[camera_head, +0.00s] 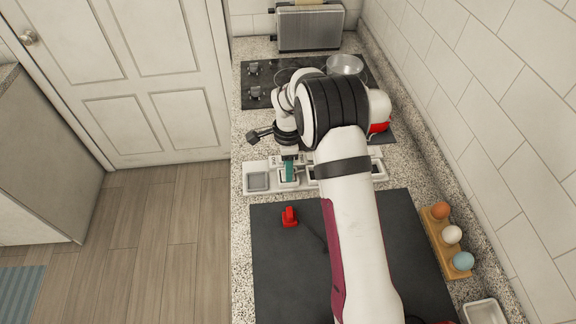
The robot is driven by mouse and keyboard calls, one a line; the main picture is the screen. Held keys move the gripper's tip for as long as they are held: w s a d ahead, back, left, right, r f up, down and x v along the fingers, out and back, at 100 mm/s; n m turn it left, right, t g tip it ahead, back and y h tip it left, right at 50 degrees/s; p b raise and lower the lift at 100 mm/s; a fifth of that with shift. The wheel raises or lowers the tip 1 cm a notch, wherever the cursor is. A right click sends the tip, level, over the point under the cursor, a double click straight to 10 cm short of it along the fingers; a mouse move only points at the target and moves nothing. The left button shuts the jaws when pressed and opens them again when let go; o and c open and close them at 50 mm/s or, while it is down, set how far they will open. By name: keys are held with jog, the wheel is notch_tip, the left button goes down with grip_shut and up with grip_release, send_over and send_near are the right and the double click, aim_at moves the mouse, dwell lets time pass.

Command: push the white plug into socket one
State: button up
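A pale socket strip (247,187) lies across the counter behind the dark mat, with several recesses in a row. My gripper (288,171) points down at the second recess from the left, with a teal part showing at its tip. The tip is at or just above that recess; contact cannot be told. I cannot make out the white plug; it may be hidden by the gripper or arm. Whether the fingers are shut on something is too small to tell. A red plug (290,216) stands on the dark mat with a dark cord running right, under my arm.
The dark mat (275,275) is mostly clear on its left. A wooden holder (436,228) with three eggs stands at right, near a white dish (483,312). Behind are a black hob (262,73), a glass bowl (345,65) and a toaster (308,30). A tiled wall borders the right.

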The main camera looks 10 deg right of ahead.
jog(key=o, duration=0.5)
notch_tip(320, 180, up, 16)
jog(key=s+d+r+n+y, duration=0.1)
jog(key=s+r+n, duration=0.2)
jog(key=s, duration=0.6)
jog(key=s+r+n, duration=0.3)
jog(key=s+n, duration=0.1)
jog(key=s, duration=0.5)
jog(key=s+f+n, duration=0.2)
jog(key=s, duration=0.6)
jog(key=s+f+n, duration=0.1)
jog(key=s+n, duration=0.2)
jog(key=s, duration=0.5)
jog(key=shift+a+f+y, duration=0.2)
jog(key=shift+f+y, duration=0.2)
